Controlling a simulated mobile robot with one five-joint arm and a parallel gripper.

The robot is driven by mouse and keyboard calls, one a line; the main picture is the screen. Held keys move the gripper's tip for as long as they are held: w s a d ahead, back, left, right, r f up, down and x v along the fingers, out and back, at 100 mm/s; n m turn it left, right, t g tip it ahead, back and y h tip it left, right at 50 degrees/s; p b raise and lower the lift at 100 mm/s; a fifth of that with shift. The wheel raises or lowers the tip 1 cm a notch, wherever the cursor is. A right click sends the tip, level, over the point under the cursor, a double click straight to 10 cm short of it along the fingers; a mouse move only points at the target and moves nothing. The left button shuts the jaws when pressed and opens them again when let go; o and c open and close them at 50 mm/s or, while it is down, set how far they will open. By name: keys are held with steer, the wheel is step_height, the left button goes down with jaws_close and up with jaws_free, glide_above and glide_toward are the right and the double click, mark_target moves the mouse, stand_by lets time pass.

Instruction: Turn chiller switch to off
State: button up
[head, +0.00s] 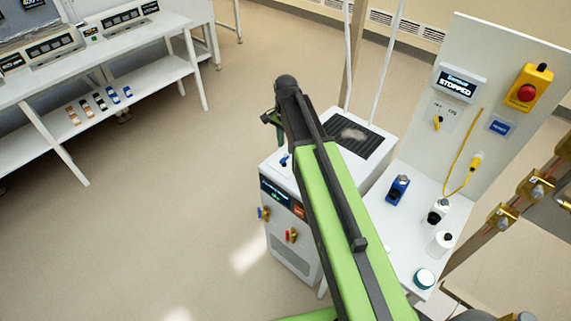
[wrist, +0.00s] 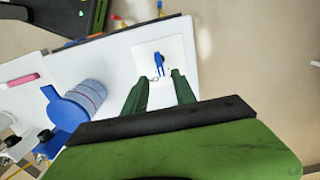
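The chiller (head: 290,252) is a white box with a dark display and coloured valves on its front. A blue switch (head: 285,160) stands on its top near the front edge. In the wrist view a blue switch handle (wrist: 159,62) sits on a white plate with small marks too small to read. My gripper (head: 274,124) hangs above the chiller's top in the head view. In the wrist view my gripper (wrist: 160,76) has its two green fingers apart, with nothing between them. The switch shows just beyond the fingertips, and I see no contact.
A dark vent grille (head: 352,138) covers part of the chiller's top. On the right, a panel with a STOPPED display (head: 457,86) and red emergency button (head: 526,93) rises behind a white bench (head: 393,231) with bottles. The floor at left is clear.

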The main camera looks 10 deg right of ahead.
mark_target(286, 156)
step_height(286, 156, down, 6)
steer(key=b, duration=0.4)
steer(key=shift+r, duration=0.35)
steer(key=shift+c, duration=0.2)
jaws_close()
